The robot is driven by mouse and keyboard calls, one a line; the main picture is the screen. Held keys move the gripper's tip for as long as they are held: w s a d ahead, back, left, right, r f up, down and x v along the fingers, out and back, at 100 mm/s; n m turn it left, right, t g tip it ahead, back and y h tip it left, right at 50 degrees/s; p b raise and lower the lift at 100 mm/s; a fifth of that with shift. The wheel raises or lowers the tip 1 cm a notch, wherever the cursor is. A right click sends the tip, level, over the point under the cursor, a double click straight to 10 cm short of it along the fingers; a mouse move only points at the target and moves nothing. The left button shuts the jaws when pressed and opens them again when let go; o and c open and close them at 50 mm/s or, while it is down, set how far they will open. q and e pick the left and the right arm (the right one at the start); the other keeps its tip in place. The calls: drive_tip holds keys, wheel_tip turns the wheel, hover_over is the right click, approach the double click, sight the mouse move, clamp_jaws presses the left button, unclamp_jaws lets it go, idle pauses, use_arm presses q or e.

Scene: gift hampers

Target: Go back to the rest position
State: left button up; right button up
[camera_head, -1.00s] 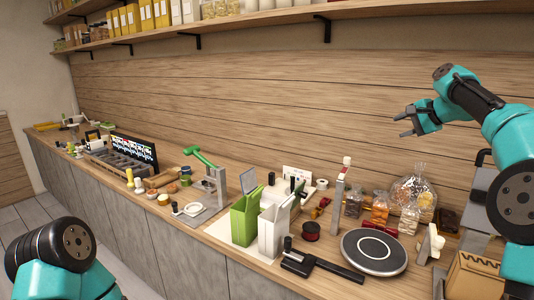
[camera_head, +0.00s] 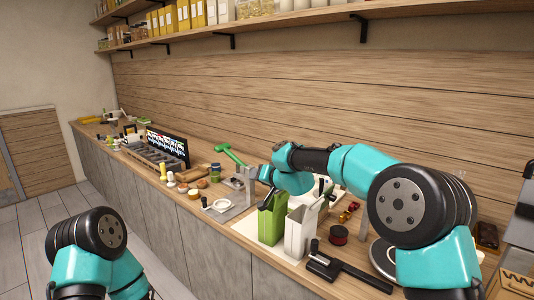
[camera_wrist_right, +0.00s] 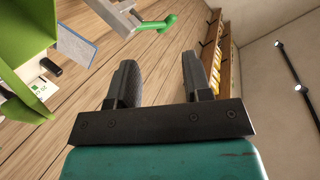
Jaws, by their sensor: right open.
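My right gripper (camera_head: 264,187) is open, with nothing between its fingers. In the head view it hangs above and behind the green gift box (camera_head: 271,222), beside the stand (camera_head: 247,180) with the green handle (camera_head: 230,153). In the right wrist view the two black fingers (camera_wrist_right: 157,72) are spread apart, and the green box (camera_wrist_right: 30,30) and green handle (camera_wrist_right: 158,24) lie beyond them at the upper left. My left arm shows at the lower left of the head view, but its gripper is out of view.
A white box (camera_head: 297,232) stands right of the green one. A black tool (camera_head: 343,272) lies at the counter's front edge. My right arm covers much of the counter's right part. A wall shelf (camera_head: 222,27) runs above; the space before the wood wall is clear.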

drive_tip(key=s+a+f+n+g+h, duration=0.1)
drive_tip(key=s+a+f+n, duration=0.1)
drive_tip(key=s+a+f, duration=0.35)
drive_tip(key=s+a+f+n+h, duration=0.1)
drive_tip(key=s+a+f+n, duration=0.1)
drive_tip(key=a+f, duration=0.5)
drive_tip(key=s+d+f+h, duration=0.1)
drive_tip(key=s+d+f, duration=0.25)
drive_tip(key=f, duration=0.55)
drive_tip(key=s+d+f+m+g+h, duration=0.1)
drive_tip(key=s+d+f+g, duration=0.1)
drive_tip(key=s+d+f, duration=0.35)
drive_tip(key=s+d+f+m+g+h, duration=0.1)
drive_tip(key=s+d+f, duration=0.1)
drive_tip(key=d+f, duration=0.65)
drive_tip(key=s+d+f+g+h, duration=0.1)
drive_tip(key=s+d+f+g, duration=0.1)
drive_tip(key=s+d+f, duration=0.35)
drive_tip(key=s+d+f+m+g, duration=0.2)
drive_tip(key=s+d+f, duration=0.2)
drive_tip(key=s+d, duration=0.3)
drive_tip(key=s+d+f+m+g, duration=0.1)
drive_tip(key=s+d+f+m, duration=0.1)
drive_tip(key=s+d, duration=0.6)
drive_tip(key=s+f, duration=0.1)
drive_tip(key=s, duration=0.3)
drive_tip(key=shift+s+d+f+m+g+y, duration=0.15)
drive_tip(key=shift+s+f+m+g+y, duration=0.15)
drive_tip(key=shift+s+f+g+y, duration=0.1)
